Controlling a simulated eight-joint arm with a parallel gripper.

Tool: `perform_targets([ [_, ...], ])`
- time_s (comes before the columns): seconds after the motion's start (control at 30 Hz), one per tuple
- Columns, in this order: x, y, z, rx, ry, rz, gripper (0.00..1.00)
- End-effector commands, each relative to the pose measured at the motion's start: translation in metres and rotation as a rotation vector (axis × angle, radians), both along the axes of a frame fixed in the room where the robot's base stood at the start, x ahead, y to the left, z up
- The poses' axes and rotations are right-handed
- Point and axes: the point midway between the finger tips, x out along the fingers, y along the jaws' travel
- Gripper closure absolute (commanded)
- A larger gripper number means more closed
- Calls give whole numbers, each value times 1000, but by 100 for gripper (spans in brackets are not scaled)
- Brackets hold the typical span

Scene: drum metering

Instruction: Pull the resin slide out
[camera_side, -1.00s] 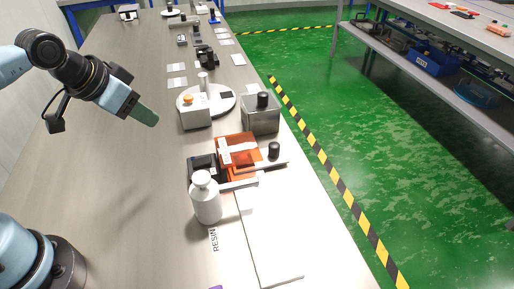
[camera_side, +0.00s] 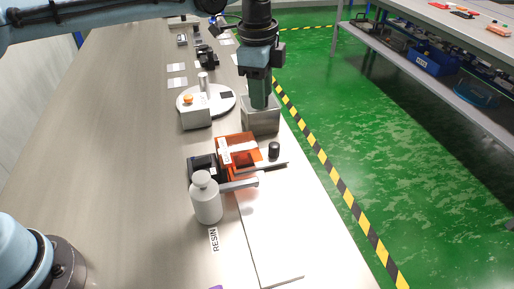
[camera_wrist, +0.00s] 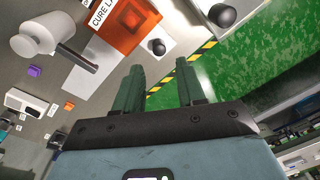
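A white bottle (camera_side: 206,198) with a RESIN label in front has a grey bar (camera_side: 240,183) reaching right from it. Beside it an orange cure-lamp block (camera_side: 238,152) has a plate with a black knob (camera_side: 274,150) at its right. I cannot tell for certain which part is the resin slide. The wrist view also shows the bottle (camera_wrist: 36,38), orange block (camera_wrist: 125,22) and knob (camera_wrist: 157,46). My gripper (camera_side: 260,105) points down and overlaps the grey metal box in the side view, hiding its knob. In the wrist view its green fingers (camera_wrist: 159,64) are apart and empty.
The grey metal box (camera_side: 262,122) stands behind the orange block; its black knob shows in the wrist view (camera_wrist: 222,15). A round white plate (camera_side: 222,104) with a grey block (camera_side: 196,117) is to its left. A long white board (camera_side: 266,240) lies in front. The left bench is clear.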

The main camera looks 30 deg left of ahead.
Motion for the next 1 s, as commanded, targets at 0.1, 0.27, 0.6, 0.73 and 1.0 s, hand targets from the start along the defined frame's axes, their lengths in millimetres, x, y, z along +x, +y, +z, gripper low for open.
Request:
perform_targets([
  [0.1, 7, -19, -14, 19, 36, -106, 61],
  [0.27, 9, -31, -23, 31, 62, -179, 61],
  [0.6, 9, -32, -55, 33, 67, -190, 61],
  [0.73, 9, -32, -79, 33, 66, -189, 61],
  [1.0, 9, -32, -125, 33, 66, -188, 61],
])
